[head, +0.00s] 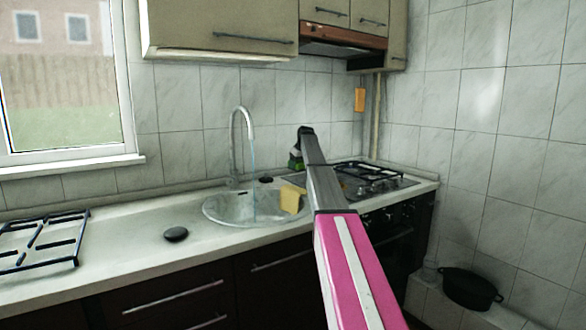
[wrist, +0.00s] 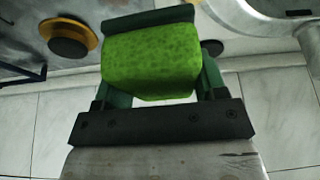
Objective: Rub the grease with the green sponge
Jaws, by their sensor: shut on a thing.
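My gripper (head: 296,154) is shut on the green sponge (wrist: 150,62), which sits between its two green fingers in the wrist view. In the head view the sponge is mostly hidden by my arm, with a bit of green showing above the counter between sink and stove. A yellow-brown ring (wrist: 89,38) lies around a dark burner cap in the wrist view, left of the sponge and apart from it. It may be the grease; I cannot tell for sure. A small brownish patch (head: 347,187) shows on the stove in the head view.
The sink (head: 222,208) has a running tap (head: 237,140) and a yellow sponge (head: 292,199) at its right side. Pan grates stand on the stove (head: 393,187). A loose grate (head: 40,240) and a black disc (head: 176,234) lie on the left counter. A black pot (head: 469,288) stands low right.

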